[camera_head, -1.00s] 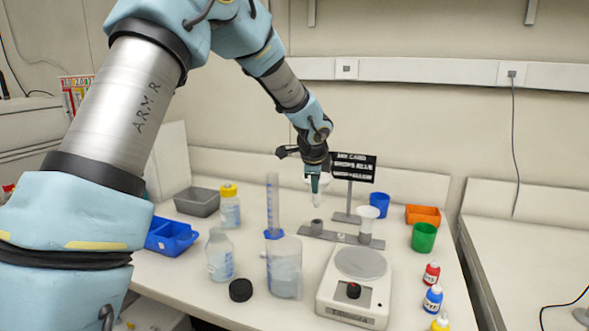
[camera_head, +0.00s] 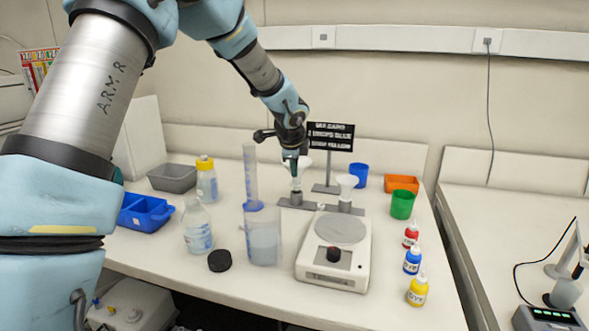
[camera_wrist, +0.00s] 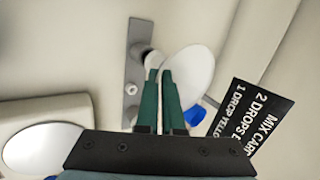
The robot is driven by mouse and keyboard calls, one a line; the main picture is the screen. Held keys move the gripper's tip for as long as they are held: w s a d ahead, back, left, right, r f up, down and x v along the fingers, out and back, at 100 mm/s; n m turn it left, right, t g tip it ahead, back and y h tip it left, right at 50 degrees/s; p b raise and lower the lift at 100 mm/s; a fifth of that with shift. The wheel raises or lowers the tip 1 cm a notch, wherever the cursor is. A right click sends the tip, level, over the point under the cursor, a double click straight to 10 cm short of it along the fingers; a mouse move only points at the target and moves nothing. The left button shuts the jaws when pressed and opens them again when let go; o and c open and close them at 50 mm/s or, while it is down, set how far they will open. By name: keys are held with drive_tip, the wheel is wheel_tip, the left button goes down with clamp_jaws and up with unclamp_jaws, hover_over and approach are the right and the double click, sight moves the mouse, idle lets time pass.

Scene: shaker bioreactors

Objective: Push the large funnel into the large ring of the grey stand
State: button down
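My gripper (camera_head: 291,170) is shut on the large white funnel (camera_head: 304,163) above the left end of the grey stand (camera_head: 322,209). The funnel's stem points down at the left ring (camera_head: 296,199), its tip at or just inside the ring's mouth; I cannot tell how deep. In the wrist view, the funnel's wide white bowl (camera_wrist: 190,75) lies right beside the narrow green fingertips (camera_wrist: 159,74), and the stand's bar (camera_wrist: 135,50) runs up behind. A second white funnel (camera_head: 347,183) stands upright in the right ring (camera_head: 345,206).
A balance (camera_head: 334,264) stands in front of the stand, with a beaker (camera_head: 263,245) to its left. A cylinder (camera_head: 251,178) is left of the stand. A black card sign (camera_head: 330,137) stands behind it. Blue (camera_head: 359,174) and green (camera_head: 402,204) cups are to the right.

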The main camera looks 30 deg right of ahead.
drive_tip(key=shift+f+b, duration=0.9)
drive_tip(key=shift+f, duration=0.4)
idle(2.3)
drive_tip(key=c, duration=1)
unclamp_jaws()
drive_tip(key=shift+r, duration=0.1)
drive_tip(key=b+v, duration=0.1)
drive_tip(key=v, duration=0.9)
drive_tip(key=shift+s+a+r, duration=0.15)
drive_tip(key=shift+a+r, duration=0.05)
